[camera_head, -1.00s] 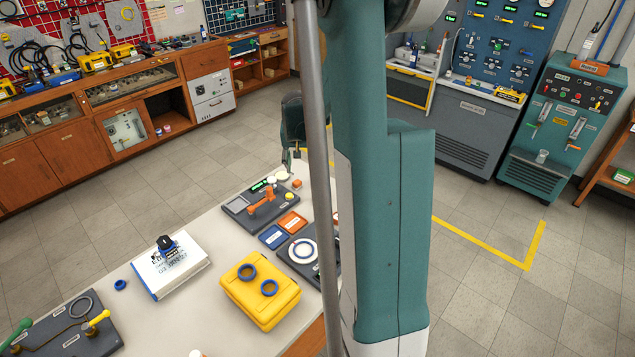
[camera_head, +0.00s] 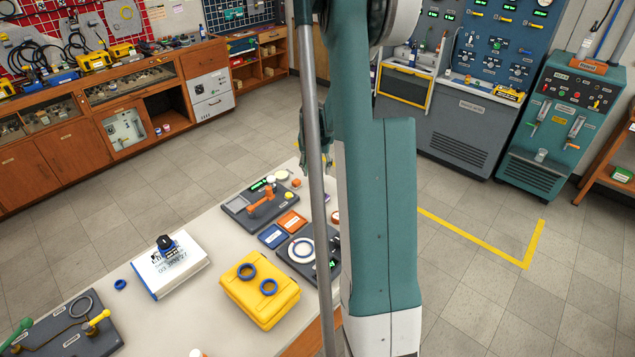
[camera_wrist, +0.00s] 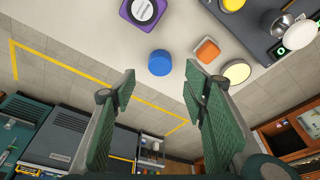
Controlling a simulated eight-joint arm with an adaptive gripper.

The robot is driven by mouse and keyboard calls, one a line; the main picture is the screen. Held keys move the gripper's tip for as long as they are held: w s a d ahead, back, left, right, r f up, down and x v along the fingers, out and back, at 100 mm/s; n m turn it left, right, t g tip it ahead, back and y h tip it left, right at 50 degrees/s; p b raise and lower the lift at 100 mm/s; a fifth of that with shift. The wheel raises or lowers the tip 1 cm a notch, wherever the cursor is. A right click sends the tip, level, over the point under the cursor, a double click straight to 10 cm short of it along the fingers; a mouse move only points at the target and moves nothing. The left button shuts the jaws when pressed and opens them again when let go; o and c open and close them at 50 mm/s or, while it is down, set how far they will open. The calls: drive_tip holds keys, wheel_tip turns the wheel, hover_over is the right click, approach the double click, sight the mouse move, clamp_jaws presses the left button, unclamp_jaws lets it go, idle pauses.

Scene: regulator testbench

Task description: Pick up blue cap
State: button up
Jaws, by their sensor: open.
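The blue cap (camera_wrist: 161,63) is a small round blue piece on the pale tabletop (camera_wrist: 190,25) near its edge, in the wrist view. My gripper (camera_wrist: 160,82) is open and empty, with green padded fingers spread to the left and right. The cap shows between and beyond the fingertips, apart from both fingers. In the head view my arm and a grey pole hide most of the gripper, and I cannot make out the cap there.
An orange cap (camera_wrist: 206,50) and a cream cap (camera_wrist: 236,72) lie right of the blue cap, close to the right finger. A purple-rimmed round device (camera_wrist: 143,10) is at upper left.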

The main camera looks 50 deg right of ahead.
sight(317, 179)
drive_tip(key=shift+x, duration=1.25)
drive_tip(key=shift+w+d+f, duration=0.1)
drive_tip(key=shift+f, duration=0.05)
drive_tip(key=shift+x, duration=2.35)
drive_tip(key=shift+d, duration=0.1)
drive_tip(key=c, duration=0.8)
